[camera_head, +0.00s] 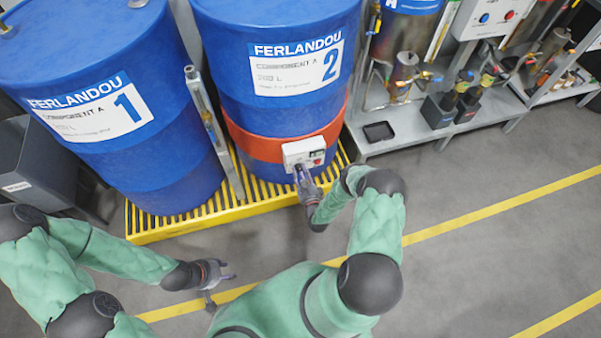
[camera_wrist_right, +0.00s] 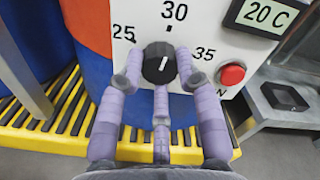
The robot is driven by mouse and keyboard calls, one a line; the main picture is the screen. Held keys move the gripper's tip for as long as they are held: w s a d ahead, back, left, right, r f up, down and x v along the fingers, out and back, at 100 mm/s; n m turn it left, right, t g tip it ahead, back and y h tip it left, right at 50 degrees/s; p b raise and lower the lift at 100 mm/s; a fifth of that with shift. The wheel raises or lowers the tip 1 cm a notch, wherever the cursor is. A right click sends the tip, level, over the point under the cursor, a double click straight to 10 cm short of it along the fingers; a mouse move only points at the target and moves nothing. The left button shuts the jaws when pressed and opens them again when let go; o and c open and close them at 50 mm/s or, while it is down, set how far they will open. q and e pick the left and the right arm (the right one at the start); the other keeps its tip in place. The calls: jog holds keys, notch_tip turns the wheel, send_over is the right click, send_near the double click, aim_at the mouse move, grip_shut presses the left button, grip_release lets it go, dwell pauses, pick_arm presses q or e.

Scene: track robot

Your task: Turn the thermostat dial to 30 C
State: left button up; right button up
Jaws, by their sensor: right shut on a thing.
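The thermostat box (camera_head: 303,153) is a white panel on the orange band around the blue drum marked 2. In the right wrist view its black dial (camera_wrist_right: 159,63) has a short white mark, and the printed scale shows 25, 30 and 35. The small display (camera_wrist_right: 264,14) reads 20 C. My right gripper (camera_head: 302,172), also in the right wrist view (camera_wrist_right: 158,72), is shut on the dial, with fingers at its left, right and below. My left gripper (camera_head: 226,284) is open and empty above the floor, at lower left.
A red button (camera_wrist_right: 231,74) sits right of the dial. A second blue drum (camera_head: 120,150) stands to the left; both drums stand on a yellow slatted pallet (camera_head: 230,214). A grey shelf with equipment (camera_head: 405,130) is at right. Open floor lies at the lower right.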

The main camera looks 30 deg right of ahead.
jog(key=shift+d+m, duration=0.4)
jog(key=shift+d, duration=0.1)
jog(key=o, duration=1.1)
jog(key=shift+f, duration=0.2)
jog(key=shift+o, duration=0.2)
jog(key=shift+a, duration=0.1)
jog(key=shift+a, duration=0.1)
jog(key=shift+s+a, duration=0.15)
jog(key=shift+s, duration=0.35)
jog(key=v, duration=1.1)
